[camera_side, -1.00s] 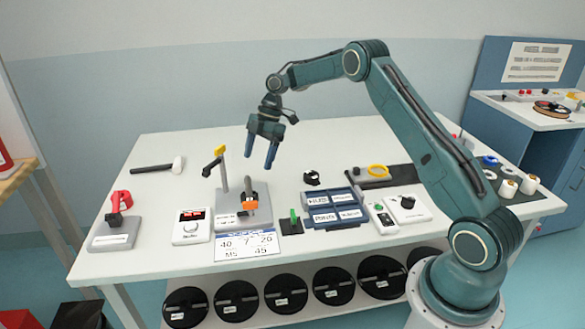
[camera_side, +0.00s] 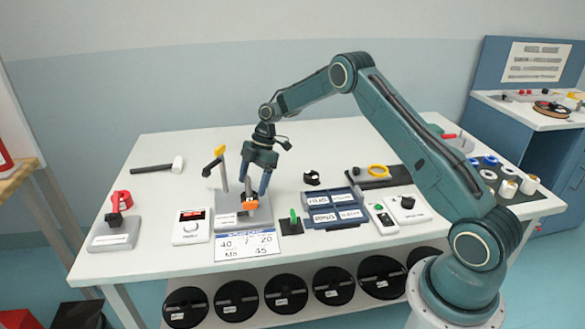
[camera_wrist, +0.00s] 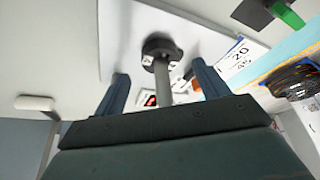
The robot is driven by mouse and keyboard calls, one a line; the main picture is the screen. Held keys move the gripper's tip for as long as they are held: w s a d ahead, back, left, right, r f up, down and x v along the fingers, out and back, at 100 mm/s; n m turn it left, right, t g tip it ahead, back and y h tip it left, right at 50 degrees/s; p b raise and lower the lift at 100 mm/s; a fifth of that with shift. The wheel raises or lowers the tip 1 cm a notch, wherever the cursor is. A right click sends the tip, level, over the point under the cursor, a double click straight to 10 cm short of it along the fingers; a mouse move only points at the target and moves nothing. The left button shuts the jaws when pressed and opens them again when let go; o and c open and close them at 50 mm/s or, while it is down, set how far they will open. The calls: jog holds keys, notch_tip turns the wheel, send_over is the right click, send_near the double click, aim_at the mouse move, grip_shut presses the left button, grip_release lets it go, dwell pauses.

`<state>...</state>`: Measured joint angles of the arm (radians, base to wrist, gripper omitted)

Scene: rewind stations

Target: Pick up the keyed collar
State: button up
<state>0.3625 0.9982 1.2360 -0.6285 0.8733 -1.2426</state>
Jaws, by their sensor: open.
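My gripper (camera_side: 252,190) is open above the grey station (camera_side: 229,221) left of the table's middle. In the wrist view, the grey post (camera_wrist: 164,88) lies between its two spread fingers (camera_wrist: 160,74). A dark collar-like part with pale spots (camera_wrist: 160,45) sits around the post's far end, apart from the fingers; I take it for the keyed collar. In the side view, an orange part (camera_side: 250,199) shows low on the post, and the fingers partly hide this area. A loose black notched part (camera_side: 312,178) lies farther right; I cannot tell if it is another collar.
A yellow-topped stand (camera_side: 220,165) rises close left of my gripper. A green-topped piece (camera_side: 294,217) and a blue compartment tray (camera_side: 334,216) stand right of the station. A display box (camera_side: 191,226) is at left, with a hammer (camera_side: 160,167) behind. The table's back middle is clear.

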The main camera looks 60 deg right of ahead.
aim_at(251, 190)
jog(key=shift+x, duration=1.7)
jog(key=shift+s, duration=0.1)
jog(key=c, duration=1.1)
